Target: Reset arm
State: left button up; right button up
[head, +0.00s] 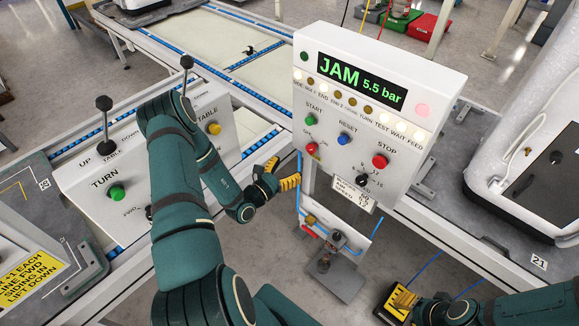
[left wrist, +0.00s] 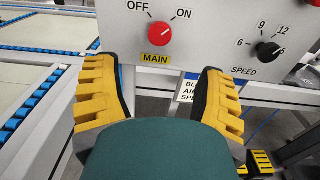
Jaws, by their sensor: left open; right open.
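A white control panel (head: 327,118) shows JAM and 5.5 bar in green on its display (head: 361,81). It carries a green START button (head: 310,120), a blue RESET button (head: 344,139) and a red STOP button (head: 380,161). My left gripper (head: 284,176) is open and empty, left of the panel's lower part. In the left wrist view, its yellow fingers are apart below the red MAIN knob (left wrist: 159,33), which points towards ON. The black SPEED knob (left wrist: 268,50) is further right.
A second white panel (head: 82,191) with levers and a green TURN button (head: 117,193) stands on the left, partly behind my left arm. Conveyor tables (head: 190,40) with blue rollers lie behind. A white machine (head: 525,110) stands on the right. A small station (head: 335,240) hangs below the panel.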

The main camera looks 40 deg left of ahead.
dwell(0.4)
pick_arm(q)
jog(key=s+d+m+g+h, duration=0.2)
jog(key=d+m+g+h, duration=0.2)
jog(key=d, duration=0.4)
jog(key=s+d+f+m+g+h, duration=0.1)
jog(key=s+d+m+g+h, duration=0.25)
jog(key=d, duration=0.35)
jog(key=s+d+m+g+h, duration=0.2)
jog(key=d+m+g+h, duration=0.25)
jog(key=d, duration=0.35)
jog(key=s+d+f+m+g+y, duration=0.2)
jog(key=s+m+g+y, duration=0.2)
jog(key=s+m, duration=0.3)
jog(key=s+d+f+m+g+y, duration=0.15)
jog(key=s+m+g+y, duration=0.25)
jog(key=m, duration=0.5)
jog(key=w+m+t, duration=0.1)
jog(key=w+d+m+t+y, duration=0.1)
jog(key=m, duration=0.1)
jog(key=w+d+r+m+t, duration=0.1)
jog(key=w+m, duration=0.1)
jog(key=shift+w+r+t, duration=0.1)
jog(key=shift+t, duration=0.3)
jog(key=shift+c, duration=0.2)
